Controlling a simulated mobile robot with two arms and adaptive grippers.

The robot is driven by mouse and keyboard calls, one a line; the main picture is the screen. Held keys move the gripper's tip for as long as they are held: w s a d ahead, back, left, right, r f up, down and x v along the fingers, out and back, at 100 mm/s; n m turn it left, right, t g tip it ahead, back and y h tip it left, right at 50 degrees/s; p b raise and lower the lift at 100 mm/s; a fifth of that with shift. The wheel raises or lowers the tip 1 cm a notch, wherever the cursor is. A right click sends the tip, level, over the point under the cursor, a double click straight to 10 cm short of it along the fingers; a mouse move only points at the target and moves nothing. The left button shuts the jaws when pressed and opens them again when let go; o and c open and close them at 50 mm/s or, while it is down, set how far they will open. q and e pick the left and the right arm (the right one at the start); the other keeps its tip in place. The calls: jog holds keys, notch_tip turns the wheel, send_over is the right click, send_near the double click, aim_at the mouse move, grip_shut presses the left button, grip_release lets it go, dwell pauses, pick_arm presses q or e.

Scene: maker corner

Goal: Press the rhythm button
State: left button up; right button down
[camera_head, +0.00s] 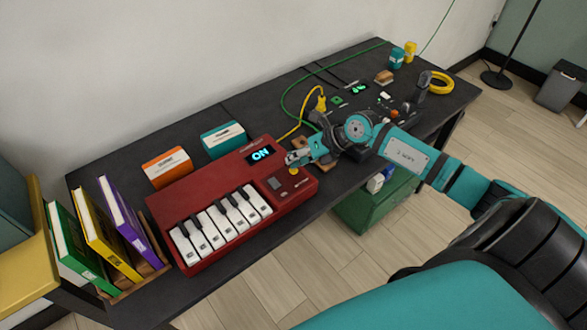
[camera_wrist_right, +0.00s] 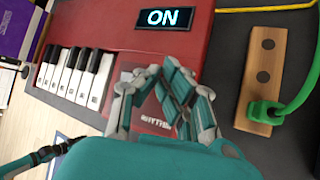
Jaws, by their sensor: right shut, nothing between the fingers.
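A red keyboard (camera_head: 205,253) with white and black keys lies on the dark table, and its display (camera_head: 262,153) reads "ON". My right gripper (camera_head: 291,160) is shut and empty over the right end of the keyboard, beside a small yellow round part (camera_head: 294,171). In the right wrist view the gripper (camera_wrist_right: 158,128) is over the red panel (camera_wrist_right: 215,50), close to a partly covered label that seems to read "RHYTHM" (camera_wrist_right: 157,148). The fingers hide the button area there, and I cannot tell whether they touch it. My left gripper is not in view.
Orange (camera_head: 167,167) and teal (camera_head: 223,139) boxes stand behind the keyboard. Several books (camera_head: 95,225) stand to its left. A wooden block (camera_wrist_right: 262,75) with a green plug (camera_wrist_right: 265,111) lies to its right. Small parts and a yellow ring (camera_head: 441,83) lie further right.

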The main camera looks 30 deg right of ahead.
jog(key=shift+f, duration=0.15)
dwell(0.5)
jog(key=shift+f, duration=0.3)
jog(key=shift+r, duration=0.5)
notch_tip(320, 180, up, 6)
jog(key=p, duration=0.5)
dwell(0.3)
